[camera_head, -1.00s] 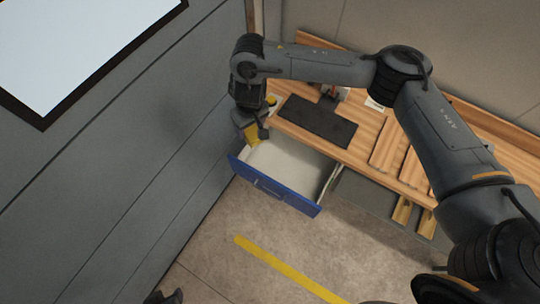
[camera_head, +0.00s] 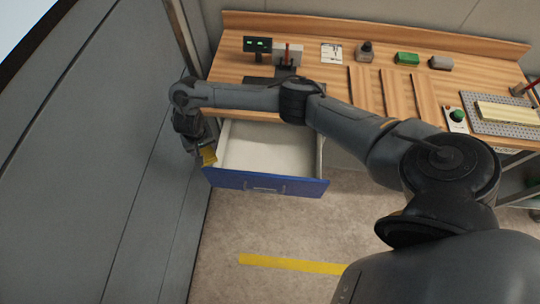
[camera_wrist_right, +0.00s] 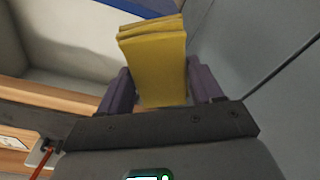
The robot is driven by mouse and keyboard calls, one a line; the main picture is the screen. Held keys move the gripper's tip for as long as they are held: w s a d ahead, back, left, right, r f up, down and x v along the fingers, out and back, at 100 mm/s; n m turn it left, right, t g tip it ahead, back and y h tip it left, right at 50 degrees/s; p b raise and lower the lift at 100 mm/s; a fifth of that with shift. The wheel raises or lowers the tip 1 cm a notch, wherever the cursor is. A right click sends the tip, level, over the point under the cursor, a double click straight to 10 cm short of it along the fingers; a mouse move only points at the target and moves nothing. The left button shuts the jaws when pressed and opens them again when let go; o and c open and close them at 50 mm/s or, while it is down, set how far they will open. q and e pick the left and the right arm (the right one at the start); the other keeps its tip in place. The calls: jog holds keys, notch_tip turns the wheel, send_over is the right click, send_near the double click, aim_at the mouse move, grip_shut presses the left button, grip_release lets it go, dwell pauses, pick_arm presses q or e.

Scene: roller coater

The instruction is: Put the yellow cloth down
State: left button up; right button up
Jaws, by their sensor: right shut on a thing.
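The yellow cloth (camera_head: 208,156) is at the left end of the open blue drawer (camera_head: 255,183) in the head view. It looks folded in layers in the right wrist view (camera_wrist_right: 155,62). My right gripper (camera_wrist_right: 155,85) is shut on the cloth, one purple finger on each side of it. In the head view my right gripper (camera_head: 203,150) is at the drawer's left side wall, partly hidden by my arm. I cannot tell whether the cloth touches the drawer. The drawer's pale inside looks empty where I see it. My left gripper is not in view.
The wooden workbench (camera_head: 232,66) stands behind the drawer, with a small display (camera_head: 257,45), a green block (camera_head: 407,58) and a perforated plate (camera_head: 500,112) on it. A grey wall (camera_head: 90,170) is close on the left. The floor in front is clear, with a yellow stripe (camera_head: 290,264).

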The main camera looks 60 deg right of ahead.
jog(key=s+d+f+m+b, duration=0.1)
jog(key=d+f, duration=0.2)
jog(key=s+d+f+m+b, duration=0.1)
jog(key=s+d+f, duration=0.1)
jog(key=f, duration=0.2)
jog(key=s+d+f+m+b, duration=0.1)
jog(key=s+d+f+b, duration=0.1)
jog(key=d+f, duration=0.1)
jog(key=shift+d+f+g, duration=0.3)
jog(key=shift+f, duration=0.4)
jog(key=m+b, duration=0.3)
jog(key=b, duration=0.5)
send_over(270, 160)
jog(key=f, duration=1.3)
jog(key=shift+a+f, duration=0.25)
jog(key=shift+f+b, duration=1)
jog(key=shift+f, duration=1.35)
jog(key=shift+f, duration=0.15)
jog(key=o, duration=1)
